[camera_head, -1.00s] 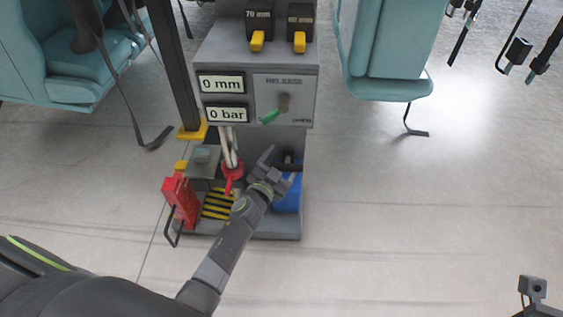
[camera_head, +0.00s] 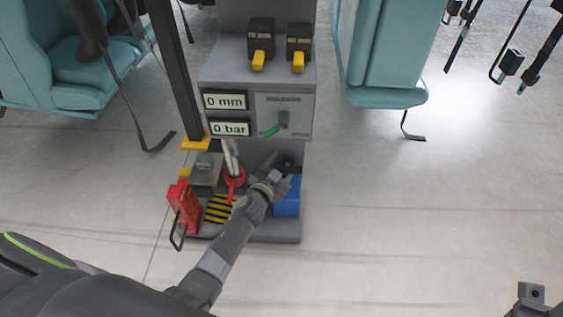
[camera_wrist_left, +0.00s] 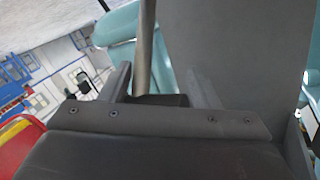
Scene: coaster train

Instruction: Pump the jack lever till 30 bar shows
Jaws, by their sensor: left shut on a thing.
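The jack stand carries a grey panel (camera_head: 257,75) whose upper display (camera_head: 224,101) reads 0 mm and whose lower display (camera_head: 230,128) reads 0 bar. A green release handle (camera_head: 270,131) shows on the panel's right. The red jack part (camera_head: 233,177) stands below, with a pale rod above it. My left gripper (camera_head: 272,166) is at the stand's lower right, beside this part. In the left wrist view its fingers (camera_wrist_left: 160,90) are shut on a dark piece, seemingly the jack lever's grip (camera_wrist_left: 158,99); the rest of the lever is mostly hidden. My right gripper's fingers do not show.
A red box (camera_head: 184,207) with a black handle stands left on the stand's base (camera_head: 272,234). A blue box (camera_head: 287,200) is right of my gripper. Teal seats (camera_head: 388,60) and hanging straps are behind.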

